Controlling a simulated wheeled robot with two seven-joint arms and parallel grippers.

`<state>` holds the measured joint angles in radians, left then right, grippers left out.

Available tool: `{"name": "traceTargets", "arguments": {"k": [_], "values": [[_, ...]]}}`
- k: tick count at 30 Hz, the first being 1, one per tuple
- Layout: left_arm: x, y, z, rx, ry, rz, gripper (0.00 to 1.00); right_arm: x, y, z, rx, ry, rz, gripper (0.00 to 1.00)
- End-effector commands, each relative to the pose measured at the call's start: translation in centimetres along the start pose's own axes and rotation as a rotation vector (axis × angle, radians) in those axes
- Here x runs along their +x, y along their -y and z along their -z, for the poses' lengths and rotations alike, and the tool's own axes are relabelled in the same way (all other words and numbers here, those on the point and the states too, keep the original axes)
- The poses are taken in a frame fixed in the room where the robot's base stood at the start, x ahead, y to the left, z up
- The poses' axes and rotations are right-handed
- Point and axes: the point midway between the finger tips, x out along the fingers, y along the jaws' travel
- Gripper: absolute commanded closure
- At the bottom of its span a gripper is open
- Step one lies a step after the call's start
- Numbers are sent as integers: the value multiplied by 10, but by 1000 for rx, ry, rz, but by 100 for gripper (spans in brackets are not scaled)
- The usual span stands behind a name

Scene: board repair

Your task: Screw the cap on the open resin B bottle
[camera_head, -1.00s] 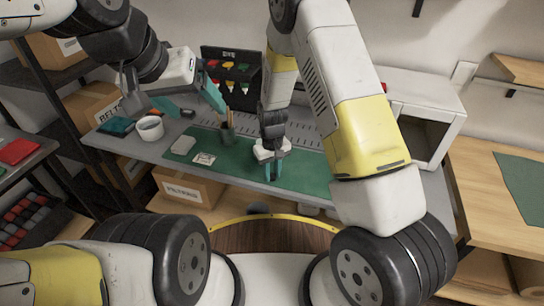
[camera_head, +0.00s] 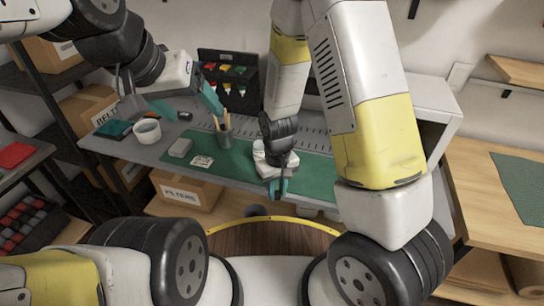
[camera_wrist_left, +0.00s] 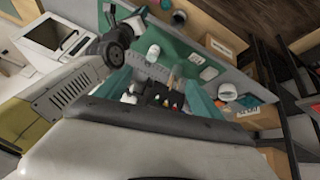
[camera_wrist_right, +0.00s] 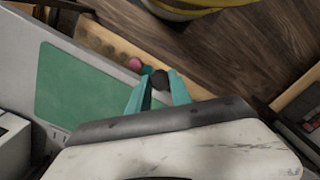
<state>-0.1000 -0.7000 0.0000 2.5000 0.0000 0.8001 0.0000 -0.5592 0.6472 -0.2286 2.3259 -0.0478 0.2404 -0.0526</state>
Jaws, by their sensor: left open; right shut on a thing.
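My right gripper (camera_head: 278,187) points down near the front edge of the green mat (camera_head: 315,175). In the right wrist view its fingers (camera_wrist_right: 160,86) are shut on a small dark round thing, which looks like a cap (camera_wrist_right: 160,77). My left gripper (camera_head: 185,105) is open and empty above the back left of the bench. A small white cylinder (camera_wrist_left: 153,51) stands on the mat in the left wrist view. I cannot tell whether it is the resin B bottle; no label is readable. My right arm hides part of the mat in the head view.
A white cup (camera_head: 147,131), a grey block (camera_head: 180,147) and a brush holder (camera_head: 223,137) stand left on the bench. A black rack (camera_head: 228,80) is behind them. A white box-like unit (camera_head: 432,115) is at the right. The mat's right part is clear.

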Motion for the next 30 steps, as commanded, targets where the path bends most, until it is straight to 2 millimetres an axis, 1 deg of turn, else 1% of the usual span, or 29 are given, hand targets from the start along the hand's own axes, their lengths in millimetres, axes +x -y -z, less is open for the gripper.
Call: {"name": "traceTargets", "arguments": {"k": [1, 3, 6, 9, 12, 25, 28, 29, 30], "values": [[0, 0, 0, 0, 0, 0, 23, -2, 3, -12, -2, 2, 0, 100], [0, 0, 0, 0, 0, 0, 23, -3, 7, -24, -2, 1, 0, 100], [0, 0, 0, 0, 0, 0, 23, -4, 11, -37, -1, 0, -1, 100], [0, 0, 0, 0, 0, 0, 23, -4, 13, -45, -1, 0, -1, 100], [0, 0, 0, 0, 0, 0, 23, -5, 14, -49, -1, -1, -1, 100], [1, 0, 1, 0, -1, -1, 23, -5, 14, -48, 7, -1, 0, 100], [6, -2, 7, 4, -7, -5, 23, -6, 12, -36, 58, -2, 1, 100], [9, -4, 10, 6, -11, -8, 23, -6, 11, -31, 87, -3, 1, 100], [14, -6, 16, 8, -17, -12, 23, -8, 10, -21, 136, -3, 2, 100]]}}
